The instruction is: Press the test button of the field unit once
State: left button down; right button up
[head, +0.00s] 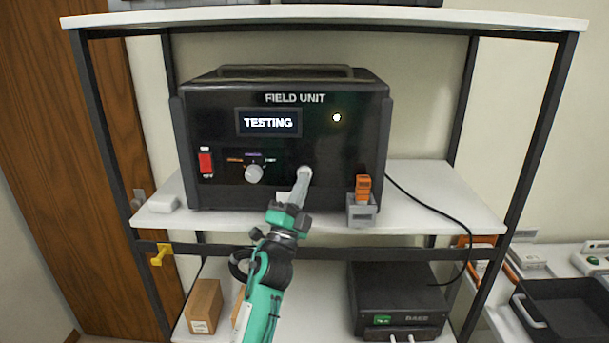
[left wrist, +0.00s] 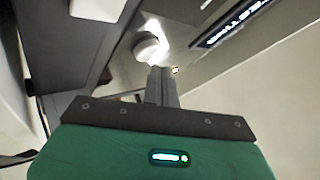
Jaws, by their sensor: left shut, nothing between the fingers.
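The field unit (head: 320,130) is a black box on the middle shelf, and its screen (head: 269,123) reads "TESTING". In the left wrist view the closed fingers (left wrist: 161,85) point at the panel, just below a round pale knob (left wrist: 148,47). Contact cannot be told. My right gripper is not in view.
A red switch (head: 206,162) and a selector knob (head: 254,173) sit left of my fingers. An orange-topped grey holder (head: 362,205) stands at the shelf's front right. A black cable (head: 440,222) hangs at the right. A dark base unit (head: 400,300) is below.

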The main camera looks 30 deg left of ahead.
pick_arm(q)
jog(key=s+d, duration=0.1)
jog(key=s, duration=0.2)
jog(key=s+d, duration=0.1)
jog(key=shift+s+d, duration=0.15)
jog(key=shift+d, duration=0.15)
jog(key=shift+f, duration=0.1)
dwell(0.7)
